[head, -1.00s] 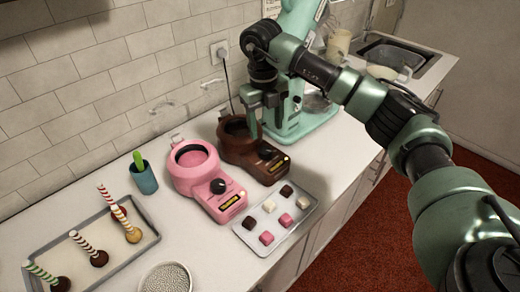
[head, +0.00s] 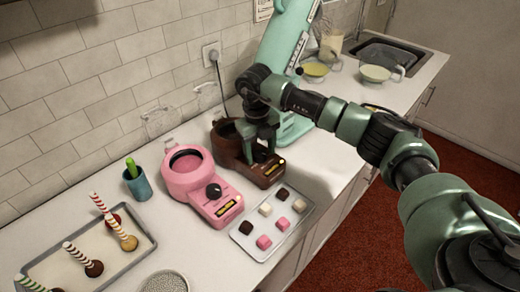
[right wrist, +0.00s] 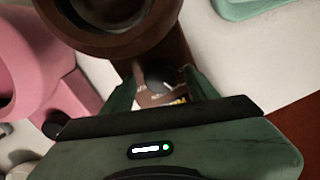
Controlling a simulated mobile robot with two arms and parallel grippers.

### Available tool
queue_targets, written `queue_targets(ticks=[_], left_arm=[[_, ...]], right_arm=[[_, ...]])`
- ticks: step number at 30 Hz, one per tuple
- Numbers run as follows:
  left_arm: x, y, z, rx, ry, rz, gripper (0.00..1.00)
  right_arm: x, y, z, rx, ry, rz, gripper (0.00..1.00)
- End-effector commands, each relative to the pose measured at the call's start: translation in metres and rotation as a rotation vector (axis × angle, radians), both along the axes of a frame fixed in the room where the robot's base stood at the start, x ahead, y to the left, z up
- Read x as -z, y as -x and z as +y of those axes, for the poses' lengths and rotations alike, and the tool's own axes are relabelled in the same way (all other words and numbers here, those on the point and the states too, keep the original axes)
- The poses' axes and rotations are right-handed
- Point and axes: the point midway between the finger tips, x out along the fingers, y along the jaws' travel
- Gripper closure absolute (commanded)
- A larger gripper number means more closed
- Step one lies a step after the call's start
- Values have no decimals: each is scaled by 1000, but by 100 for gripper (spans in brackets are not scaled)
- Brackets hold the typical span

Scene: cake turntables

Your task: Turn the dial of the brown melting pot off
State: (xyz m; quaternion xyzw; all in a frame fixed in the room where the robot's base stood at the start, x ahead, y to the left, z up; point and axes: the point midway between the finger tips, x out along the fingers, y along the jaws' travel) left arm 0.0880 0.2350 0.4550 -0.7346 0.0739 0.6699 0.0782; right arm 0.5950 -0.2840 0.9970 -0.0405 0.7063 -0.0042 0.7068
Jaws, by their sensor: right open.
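The brown melting pot (head: 228,152) stands on the counter behind the pink one, with a small light glowing at its front corner. My right gripper (head: 262,153) is over its front panel, pointing down, and hides its dial in the head view. In the right wrist view the dial (right wrist: 158,80) shows as a dark knob with a pale mark, between the two open green fingers of my right gripper (right wrist: 161,78). The fingers are on either side of the dial; I cannot tell whether they touch it. My left gripper is not in view.
The pink melting pot (head: 190,172) with a black dial stands close on the left. A tray of sweets (head: 246,240) lies in front. A mint-green stand mixer (head: 290,125) is right behind the gripper. A teal cup (head: 138,184) stands at left.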

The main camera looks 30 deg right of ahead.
Motion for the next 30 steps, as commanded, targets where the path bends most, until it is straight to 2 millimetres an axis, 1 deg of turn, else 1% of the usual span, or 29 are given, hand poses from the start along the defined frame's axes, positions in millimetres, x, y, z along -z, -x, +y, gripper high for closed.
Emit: queue_targets(ticks=[3, 4, 10, 20, 26, 30], left_arm=[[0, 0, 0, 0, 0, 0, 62], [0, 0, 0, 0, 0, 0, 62], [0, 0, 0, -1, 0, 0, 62], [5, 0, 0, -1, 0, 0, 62], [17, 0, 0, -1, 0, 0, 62], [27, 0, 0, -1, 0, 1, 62]], right_arm=[[0, 0, 0, 0, 0, 0, 41], [0, 0, 0, 0, 0, 0, 44], [0, 0, 0, 0, 0, 0, 100], [1, -1, 0, -39, 1, -3, 100], [2, -1, -1, -148, 2, -3, 100], [2, -1, -2, -263, 3, -5, 100]])
